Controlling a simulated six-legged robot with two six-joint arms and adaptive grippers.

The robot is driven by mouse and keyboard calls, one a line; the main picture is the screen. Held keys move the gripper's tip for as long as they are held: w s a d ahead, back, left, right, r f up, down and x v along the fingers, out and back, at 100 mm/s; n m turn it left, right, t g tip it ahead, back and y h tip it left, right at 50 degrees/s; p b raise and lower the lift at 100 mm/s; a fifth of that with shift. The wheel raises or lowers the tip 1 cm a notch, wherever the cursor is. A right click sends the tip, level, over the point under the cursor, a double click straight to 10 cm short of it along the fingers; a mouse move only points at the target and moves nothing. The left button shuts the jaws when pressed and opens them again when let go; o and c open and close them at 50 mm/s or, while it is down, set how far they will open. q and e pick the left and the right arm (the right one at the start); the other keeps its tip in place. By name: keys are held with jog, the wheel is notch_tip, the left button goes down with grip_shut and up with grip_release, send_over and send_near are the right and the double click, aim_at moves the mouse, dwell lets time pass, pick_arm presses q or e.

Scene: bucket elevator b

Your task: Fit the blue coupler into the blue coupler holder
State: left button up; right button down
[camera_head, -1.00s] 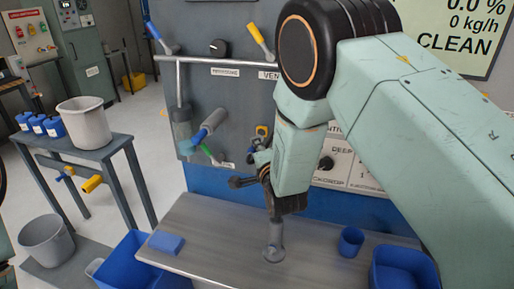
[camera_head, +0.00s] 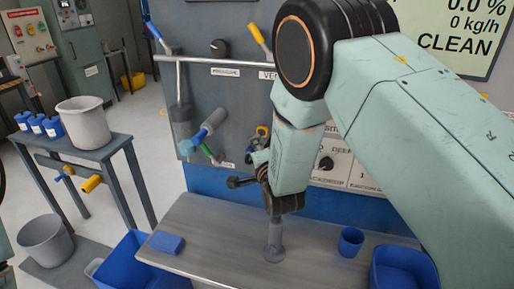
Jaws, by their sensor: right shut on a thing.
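My right gripper (camera_head: 270,203) points down over the metal table (camera_head: 215,235), its dark fingers partly hidden by my arm. It is shut on a small grey cylindrical piece (camera_head: 274,240) with a wider round lower end, at or just above the table top; I cannot tell whether it touches. This piece looks grey, not blue. A blue cup-like piece (camera_head: 350,241) stands upright on the table to its right; I cannot tell if it is the coupler or its holder. On the grey panel, a grey cylinder with a blue section (camera_head: 205,129) sticks out. My left gripper is out of view.
A blue block (camera_head: 167,243) lies at the table's left end, and a blue bin (camera_head: 404,268) is at the right. Another blue bin (camera_head: 125,262) is below left. A grey bucket (camera_head: 84,122) stands on a side table. The panel rises behind the table.

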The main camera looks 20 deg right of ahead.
jog(key=shift+d, duration=0.1)
jog(key=shift+w+d, duration=0.1)
jog(key=shift+w, duration=0.2)
jog(key=shift+w+d+b, duration=0.6)
jog(key=shift+w+d, duration=0.1)
jog(key=shift+w, duration=0.15)
dwell(0.4)
jog(key=c, duration=1.2)
grip_release()
jog(key=s, duration=0.4)
jog(key=s+r, duration=0.1)
jog(key=s, duration=0.3)
jog(key=s+a, duration=0.1)
jog(key=s, duration=0.2)
jog(key=shift+s+r, duration=0.2)
jog(key=shift+s, duration=0.2)
jog(key=shift+d, duration=0.1)
